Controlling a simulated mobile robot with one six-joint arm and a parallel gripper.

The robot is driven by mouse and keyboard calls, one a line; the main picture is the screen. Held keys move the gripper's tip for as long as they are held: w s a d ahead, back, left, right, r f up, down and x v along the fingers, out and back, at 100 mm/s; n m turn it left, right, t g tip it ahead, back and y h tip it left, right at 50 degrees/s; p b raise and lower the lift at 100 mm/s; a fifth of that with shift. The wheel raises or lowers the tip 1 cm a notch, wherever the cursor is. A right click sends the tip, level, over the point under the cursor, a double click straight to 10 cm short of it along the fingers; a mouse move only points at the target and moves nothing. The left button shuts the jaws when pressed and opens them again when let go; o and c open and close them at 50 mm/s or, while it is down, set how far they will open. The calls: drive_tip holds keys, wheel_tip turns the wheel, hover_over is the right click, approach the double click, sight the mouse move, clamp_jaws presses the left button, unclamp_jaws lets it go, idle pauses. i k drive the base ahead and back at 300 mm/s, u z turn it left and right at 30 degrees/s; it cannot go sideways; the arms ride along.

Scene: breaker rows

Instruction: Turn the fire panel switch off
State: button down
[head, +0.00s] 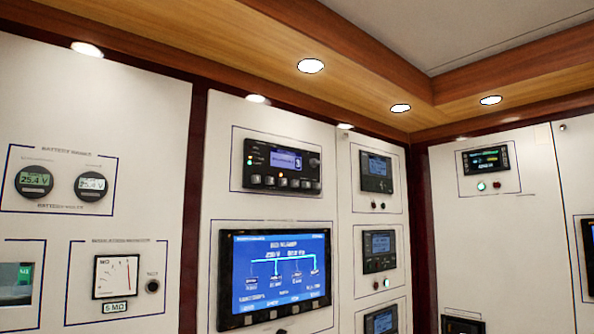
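No switch that I can read as the fire panel switch shows in the head view. The labels on the panels are too small or blurred to read for certain. My gripper is not in view.
White wall panels carry two round battery gauges (62,184), a needle meter (116,276), a large blue display (275,272), a black control unit (283,166) and several small display units, one on the right wall (486,159). A wooden ceiling trim (270,50) with lamps runs above.

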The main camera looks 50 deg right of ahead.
sight(314, 162)
drive_tip(key=z, duration=4.4)
drive_tip(key=i, duration=0.1)
drive_tip(key=u, duration=3)
drive_tip(key=i, duration=0.6)
drive_tip(key=z, duration=0.15)
drive_tip(key=k, duration=0.6)
drive_tip(key=u, duration=0.2)
drive_tip(key=i, duration=0.2)
drive_tip(key=z, duration=0.05)
